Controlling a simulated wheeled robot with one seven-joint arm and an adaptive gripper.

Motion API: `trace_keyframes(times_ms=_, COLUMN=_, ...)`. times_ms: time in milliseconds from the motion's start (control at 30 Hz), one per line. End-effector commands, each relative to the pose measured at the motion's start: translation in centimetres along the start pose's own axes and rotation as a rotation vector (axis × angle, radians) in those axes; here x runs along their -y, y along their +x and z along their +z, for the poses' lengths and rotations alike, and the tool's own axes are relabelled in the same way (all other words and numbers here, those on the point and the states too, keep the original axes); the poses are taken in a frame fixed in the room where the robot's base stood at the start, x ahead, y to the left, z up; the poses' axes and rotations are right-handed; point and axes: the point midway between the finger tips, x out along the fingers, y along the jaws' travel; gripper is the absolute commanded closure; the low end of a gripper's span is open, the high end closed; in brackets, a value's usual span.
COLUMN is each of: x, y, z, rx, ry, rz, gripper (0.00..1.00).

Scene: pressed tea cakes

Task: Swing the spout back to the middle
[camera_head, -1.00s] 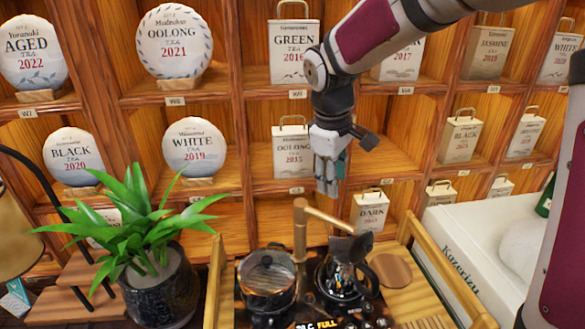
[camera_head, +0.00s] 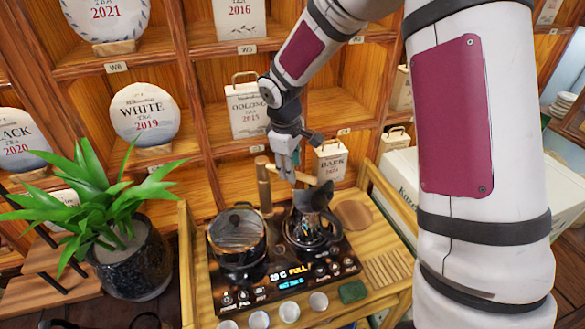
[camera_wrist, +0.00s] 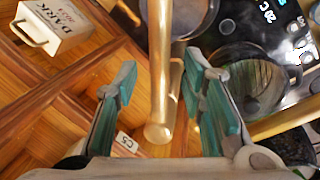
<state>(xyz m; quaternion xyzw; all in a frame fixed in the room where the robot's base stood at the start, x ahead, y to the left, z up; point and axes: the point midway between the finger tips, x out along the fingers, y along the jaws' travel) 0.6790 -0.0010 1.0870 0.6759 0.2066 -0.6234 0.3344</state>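The brass-coloured spout (camera_head: 264,188) rises behind the two pots on the tea stove (camera_head: 288,283). Its upper arm points right, over the dark kettle (camera_head: 312,228) on the right burner; a glass lidded pot (camera_head: 238,240) stands on the left burner. My gripper (camera_head: 289,178) is down at the height of the spout's arm. In the wrist view, my gripper (camera_wrist: 160,100) is open, its teal finger pads on either side of the spout's arm (camera_wrist: 160,60), with visible gaps. The spout's tip is hard to make out against the kettle.
A tea box marked DARK (camera_head: 330,160) stands on the shelf close behind my gripper. A potted plant (camera_head: 130,260) is at left. Several small cups (camera_head: 290,307) line the front of the wooden tray (camera_head: 192,268). A white box (camera_head: 398,175) is at right.

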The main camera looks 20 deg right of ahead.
Motion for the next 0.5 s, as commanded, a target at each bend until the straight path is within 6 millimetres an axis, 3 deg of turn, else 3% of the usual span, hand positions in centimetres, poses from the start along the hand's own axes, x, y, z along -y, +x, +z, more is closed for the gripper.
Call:
trace_keyframes(times_ms=167, x=0.0, y=1.3, z=0.0, rx=0.0, ry=-0.001, rz=0.0, gripper=0.63)
trace_keyframes(times_ms=467, x=0.0, y=1.5, z=0.0, rx=-0.001, ry=0.0, rz=0.001, gripper=0.63)
trace_keyframes(times_ms=500, x=0.0, y=1.5, z=0.0, rx=-0.001, ry=0.0, rz=0.001, gripper=0.67)
